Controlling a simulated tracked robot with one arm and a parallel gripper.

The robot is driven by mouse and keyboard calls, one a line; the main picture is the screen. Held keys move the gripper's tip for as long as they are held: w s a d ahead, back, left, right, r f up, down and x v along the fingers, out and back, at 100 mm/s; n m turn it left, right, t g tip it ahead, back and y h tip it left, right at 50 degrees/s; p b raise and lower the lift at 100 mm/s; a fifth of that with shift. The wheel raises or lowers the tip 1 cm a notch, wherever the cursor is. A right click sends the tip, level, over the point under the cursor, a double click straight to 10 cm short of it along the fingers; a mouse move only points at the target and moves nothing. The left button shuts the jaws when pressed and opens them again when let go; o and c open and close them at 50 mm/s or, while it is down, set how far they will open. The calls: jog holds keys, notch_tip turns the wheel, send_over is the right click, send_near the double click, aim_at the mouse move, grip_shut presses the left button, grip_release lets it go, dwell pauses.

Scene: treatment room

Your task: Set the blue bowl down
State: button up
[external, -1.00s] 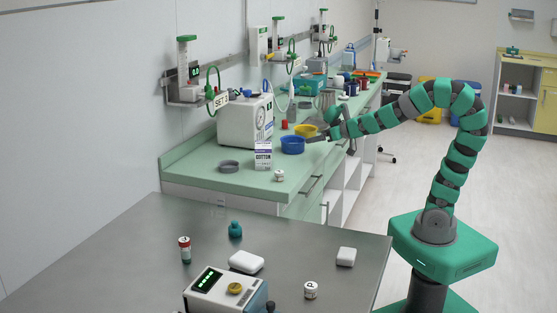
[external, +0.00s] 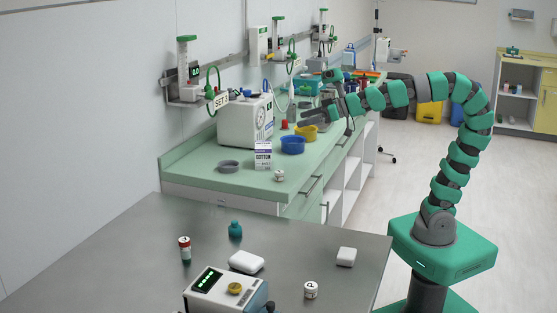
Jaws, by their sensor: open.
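The blue bowl (external: 293,145) stands upright on the green counter, just right of the white machine and in front of the yellow bowl (external: 307,132). My gripper (external: 312,115) is open and empty. It is above and behind the blue bowl, apart from it, and overlaps the view just above the yellow bowl. Its fingers point left.
The green counter (external: 205,168) holds a white machine (external: 243,122), a cotton box (external: 263,155), a grey dish (external: 229,167) and a small white jar (external: 279,175). A grey metal table (external: 120,240) with several items is nearer.

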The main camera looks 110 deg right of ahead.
jog(key=w+a+r+n+t+y, duration=0.1)
jog(key=a+r+n+t+y, duration=0.2)
jog(key=a+r, duration=1.6)
jog(key=a+n+y, duration=0.3)
jog(key=y, duration=0.1)
jog(key=shift+w+a+r+n, duration=0.15)
jog(key=shift+w+a+n, duration=0.05)
jog(key=shift+a+n, duration=0.1)
